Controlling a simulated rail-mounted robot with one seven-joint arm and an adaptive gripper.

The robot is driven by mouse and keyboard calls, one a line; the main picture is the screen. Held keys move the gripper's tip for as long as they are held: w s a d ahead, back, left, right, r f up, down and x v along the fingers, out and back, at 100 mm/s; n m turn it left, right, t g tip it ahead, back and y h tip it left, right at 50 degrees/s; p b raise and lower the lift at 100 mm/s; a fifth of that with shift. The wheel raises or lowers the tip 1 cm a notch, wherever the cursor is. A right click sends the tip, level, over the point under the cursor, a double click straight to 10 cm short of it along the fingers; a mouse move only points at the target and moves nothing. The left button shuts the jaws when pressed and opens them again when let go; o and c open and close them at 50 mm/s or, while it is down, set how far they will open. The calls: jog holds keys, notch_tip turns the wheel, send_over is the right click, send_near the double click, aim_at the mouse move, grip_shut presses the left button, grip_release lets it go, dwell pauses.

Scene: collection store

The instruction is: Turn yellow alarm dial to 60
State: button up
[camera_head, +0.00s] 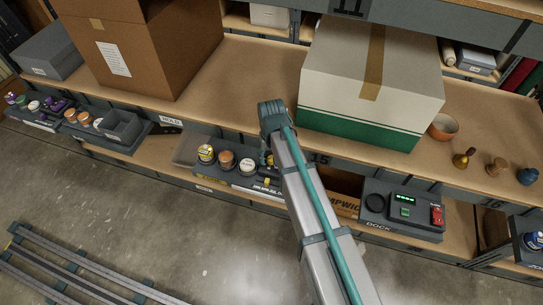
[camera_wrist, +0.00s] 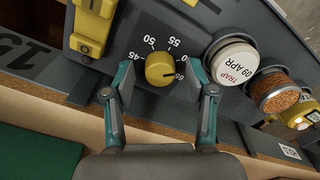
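The yellow alarm dial (camera_wrist: 160,68) is a round knob on a dark grey panel in the wrist view. White numbers 45, 50 and 55 curve around it, with another number at its right edge, partly covered, that looks like 60. A thin dark line on the knob seems to point right, toward that last number. My gripper (camera_wrist: 163,76) is open, with one finger on each side of the dial; whether they touch it I cannot tell. In the head view my gripper (camera_head: 272,115) is over the shelf edge, and I cannot make out the dial there.
A yellow part (camera_wrist: 92,25) stands at the upper left. In the head view a white-green box (camera_head: 372,80) stands close beside my arm.

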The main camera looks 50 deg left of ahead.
notch_tip(320, 180, up, 12)
dwell(0.8)
